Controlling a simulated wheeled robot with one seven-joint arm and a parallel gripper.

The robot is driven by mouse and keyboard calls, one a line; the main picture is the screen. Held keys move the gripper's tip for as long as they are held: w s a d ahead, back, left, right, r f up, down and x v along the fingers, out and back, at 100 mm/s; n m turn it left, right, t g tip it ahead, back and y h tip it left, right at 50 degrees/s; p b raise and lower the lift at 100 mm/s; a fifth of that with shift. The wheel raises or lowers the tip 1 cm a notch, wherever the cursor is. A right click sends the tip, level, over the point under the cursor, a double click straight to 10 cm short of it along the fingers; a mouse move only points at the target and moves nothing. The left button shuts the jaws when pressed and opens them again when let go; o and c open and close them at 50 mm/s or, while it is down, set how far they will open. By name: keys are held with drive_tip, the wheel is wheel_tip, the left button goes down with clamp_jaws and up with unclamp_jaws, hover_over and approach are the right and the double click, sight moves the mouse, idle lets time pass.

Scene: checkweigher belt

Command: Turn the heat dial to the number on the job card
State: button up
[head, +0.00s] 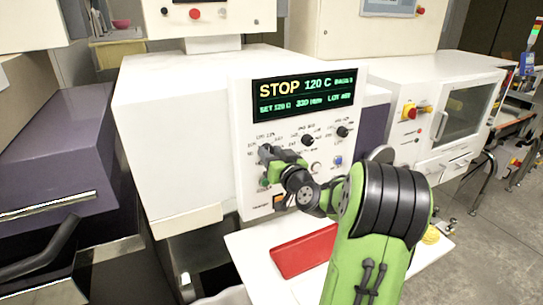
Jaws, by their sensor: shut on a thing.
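My gripper (267,158) is up against the left part of the white control panel (249,101), shut on a dial there. The dial, which I take for the heat dial, is hidden behind the fingers, so its pointer cannot be read. Small numbers around it are too blurred to read. The dark display (305,92) at the top of the panel shows STOP, 120 C and a smaller SET 120 C line. I cannot make out a job card.
Two black knobs (308,140) and (342,131) sit to the right of my gripper. A blue button (338,160) and a pale round knob (315,168) are below them.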

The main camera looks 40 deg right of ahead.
drive_tip(key=m, duration=1.3)
drive_tip(key=shift+d+f+p, duration=0.1)
drive_tip(key=shift+p, duration=0.25)
drive_tip(key=shift+m, duration=0.4)
drive_tip(key=o, duration=1)
drive_tip(key=shift+o, duration=0.2)
drive_tip(key=shift+s, duration=0.15)
